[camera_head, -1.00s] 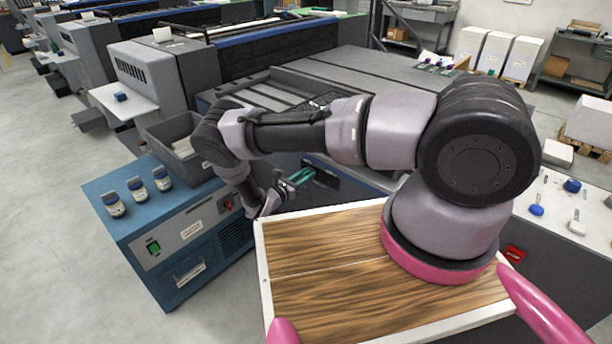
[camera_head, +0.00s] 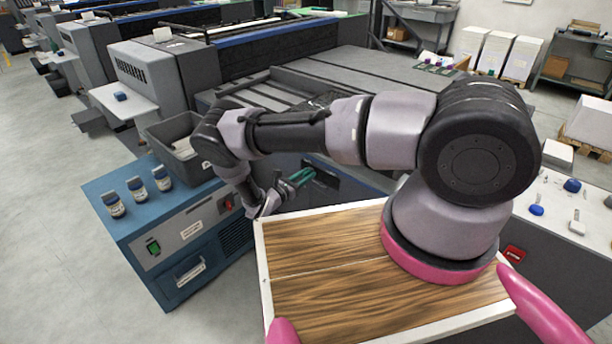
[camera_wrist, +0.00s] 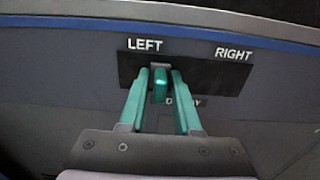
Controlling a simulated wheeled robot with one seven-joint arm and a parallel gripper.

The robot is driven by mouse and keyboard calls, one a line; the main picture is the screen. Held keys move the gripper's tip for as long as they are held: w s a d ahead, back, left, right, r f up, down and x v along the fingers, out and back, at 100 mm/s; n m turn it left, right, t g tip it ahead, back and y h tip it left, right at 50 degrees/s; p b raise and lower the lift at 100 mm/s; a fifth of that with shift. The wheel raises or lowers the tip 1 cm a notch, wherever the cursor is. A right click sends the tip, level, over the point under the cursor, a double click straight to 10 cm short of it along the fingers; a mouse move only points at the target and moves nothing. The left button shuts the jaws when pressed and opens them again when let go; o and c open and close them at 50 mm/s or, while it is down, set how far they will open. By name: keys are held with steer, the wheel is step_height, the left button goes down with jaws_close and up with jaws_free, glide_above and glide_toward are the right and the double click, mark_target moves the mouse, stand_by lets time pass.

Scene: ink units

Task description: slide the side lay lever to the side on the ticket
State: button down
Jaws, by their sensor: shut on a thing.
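The side lay lever (camera_wrist: 160,84) is a small teal-faced knob with a dark top on a black plate (camera_wrist: 215,75) on the press's side, in the wrist view. The plate bears the words LEFT and RIGHT, and the lever stands beneath LEFT. Smaller lettering below it is partly covered by a finger. My gripper (camera_wrist: 161,100) has its two teal fingers on either side of the lever, shut on it. In the head view my gripper (camera_head: 300,178) reaches the press's dark side panel; the lever itself is too small to make out there.
A blue cabinet (camera_head: 190,235) with several ink jars stands left of my gripper. A grey bin (camera_head: 175,145) sits behind it. The press (camera_head: 340,75) fills the area behind my arm. My wooden top is in front. Open floor lies at the far left.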

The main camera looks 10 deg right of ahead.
steer(key=s+d, duration=0.1)
steer(key=s, duration=0.1)
steer(key=s+d, duration=0.3)
steer(key=s, duration=0.1)
steer(key=shift+d, duration=0.15)
steer(key=c, duration=0.8)
jaws_free()
steer(key=shift+s, duration=0.1)
steer(key=shift+c, duration=0.2)
glide_toward(328, 179)
steer(key=v, duration=0.4)
steer(key=shift+s+r, duration=0.15)
steer(key=shift+s, duration=0.05)
steer(key=shift+r, duration=0.1)
